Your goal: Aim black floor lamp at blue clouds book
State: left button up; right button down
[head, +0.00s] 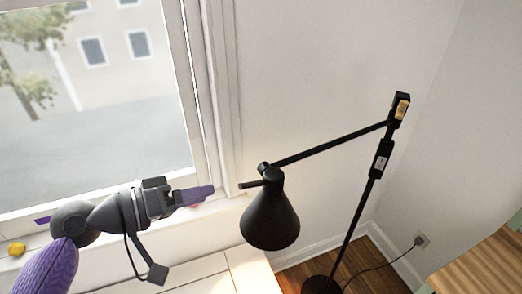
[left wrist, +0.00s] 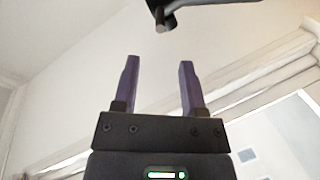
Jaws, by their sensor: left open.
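The black floor lamp (head: 270,222) stands right of the window, its cone shade hanging downward from a jointed arm on a slanted pole. A short rod sticks out to the left at the top of the shade. My left gripper (head: 208,191), with purple fingers, is left of the shade and apart from that rod. In the left wrist view the gripper (left wrist: 158,62) is open and empty, with a dark part of the lamp (left wrist: 166,14) beyond the fingertips at the top. The blue clouds book is not seen in either view. My right gripper is not in view.
A window (head: 95,90) with a white sill is behind my left arm. A yellow object (head: 16,249) lies on the sill. A cord runs from the lamp base to a wall outlet (head: 421,240). A wooden surface (head: 485,265) is at the lower right.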

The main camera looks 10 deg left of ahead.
aim_at(245, 183)
pick_arm(q)
jog(key=p+x, duration=0.1)
jog(key=x, duration=0.7)
jog(key=shift+p, duration=0.35)
jog(key=shift+w+d+f, duration=0.2)
jog(key=shift+w+d, duration=0.15)
jog(key=shift+d, duration=0.1)
grip_shut()
dwell(0.4)
